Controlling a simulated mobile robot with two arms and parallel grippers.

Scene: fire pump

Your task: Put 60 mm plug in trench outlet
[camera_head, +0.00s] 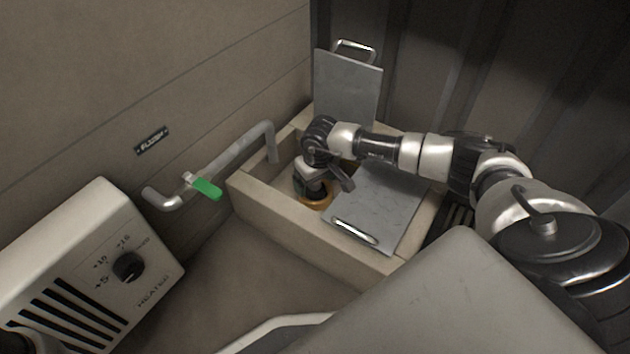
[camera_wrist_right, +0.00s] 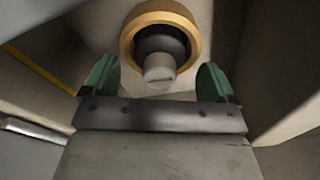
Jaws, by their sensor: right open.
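The trench outlet shows as a brass ring (camera_head: 314,203) on the trench floor, and also in the right wrist view (camera_wrist_right: 131,37). A black plug with a pale grey knob (camera_wrist_right: 160,68) appears inside the ring in the right wrist view; I cannot tell how deep it sits. My right gripper (camera_head: 328,180) reaches down into the trench, over the ring. In the right wrist view its green-padded fingers (camera_wrist_right: 158,80) are apart, one on each side of the knob, with gaps showing. My left gripper is not in view.
The trench (camera_head: 297,238) has pale raised walls. One metal cover (camera_head: 382,208) lies on it, right of the outlet; another cover (camera_head: 346,90) stands upright behind. A pipe with a green valve handle (camera_head: 207,188) ends over the trench. A heater (camera_head: 97,262) stands left.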

